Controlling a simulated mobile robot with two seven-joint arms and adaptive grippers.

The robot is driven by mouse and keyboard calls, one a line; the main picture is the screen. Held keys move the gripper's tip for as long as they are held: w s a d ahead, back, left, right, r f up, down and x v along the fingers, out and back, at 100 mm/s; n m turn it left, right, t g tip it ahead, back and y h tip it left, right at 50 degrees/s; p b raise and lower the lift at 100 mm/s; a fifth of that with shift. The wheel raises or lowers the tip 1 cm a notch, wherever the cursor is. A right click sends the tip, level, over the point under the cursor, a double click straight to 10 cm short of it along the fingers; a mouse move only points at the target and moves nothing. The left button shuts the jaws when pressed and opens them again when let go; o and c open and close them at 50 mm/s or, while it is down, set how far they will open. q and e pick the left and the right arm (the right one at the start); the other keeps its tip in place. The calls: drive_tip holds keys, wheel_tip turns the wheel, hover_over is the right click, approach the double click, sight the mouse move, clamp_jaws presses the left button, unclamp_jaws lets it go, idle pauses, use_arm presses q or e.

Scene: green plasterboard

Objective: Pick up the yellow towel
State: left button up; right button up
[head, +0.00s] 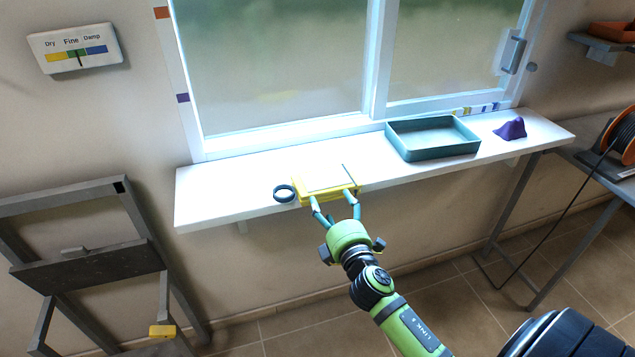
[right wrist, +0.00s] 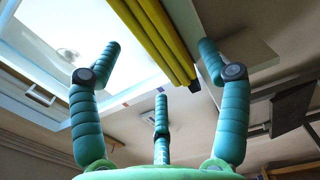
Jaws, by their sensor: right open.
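The yellow towel (head: 331,193) lies folded on the white window sill, near its front edge. In the right wrist view the towel (right wrist: 162,40) shows as a stack of yellow folds with a dark end. My right gripper (head: 335,203) is at the front edge of the sill, its fingertips beside the towel. In the right wrist view my right gripper (right wrist: 160,55) is open, with the towel's folds between its upper fingers. Gaps show between fingers and towel there, so I see no firm contact. My left gripper is not in view.
A dark ring (head: 284,193) lies just left of the towel on the sill (head: 225,190). A teal tray (head: 432,153) and a purple lump (head: 510,129) are further right. The window stands behind. A grey frame (head: 85,265) leans at the left.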

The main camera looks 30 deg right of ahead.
sight(325, 194)
drive_tip(key=x, duration=0.2)
drive_tip(key=p+x, duration=0.1)
drive_tip(key=shift+w+a+r, duration=0.1)
drive_tip(key=shift+w+r, duration=0.05)
drive_tip(key=shift+w, duration=0.65)
drive_tip(key=shift+s, duration=0.1)
drive_tip(key=c, duration=1.3)
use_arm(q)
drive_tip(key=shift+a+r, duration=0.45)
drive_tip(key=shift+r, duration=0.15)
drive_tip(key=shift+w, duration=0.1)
use_arm(e)
drive_tip(key=shift+r, duration=0.1)
drive_tip(key=shift+r, duration=0.3)
wheel_tip(325, 194, up, 4)
drive_tip(key=shift+f+p, duration=0.1)
drive_tip(key=shift+p, duration=0.4)
use_arm(q)
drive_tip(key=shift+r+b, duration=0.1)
drive_tip(key=shift+b, duration=0.35)
use_arm(e)
drive_tip(key=shift+s+d+r, duration=1.05)
drive_tip(key=shift+s+d, duration=0.3)
drive_tip(key=shift+d, duration=0.05)
drive_tip(key=shift+s+d+r, duration=1.1)
drive_tip(key=shift+s+d, duration=0.25)
drive_tip(key=shift+d, duration=0.05)
drive_tip(key=shift+s+d+r, duration=1.05)
drive_tip(key=shift+s+d, duration=0.3)
drive_tip(key=shift+d, duration=0.1)
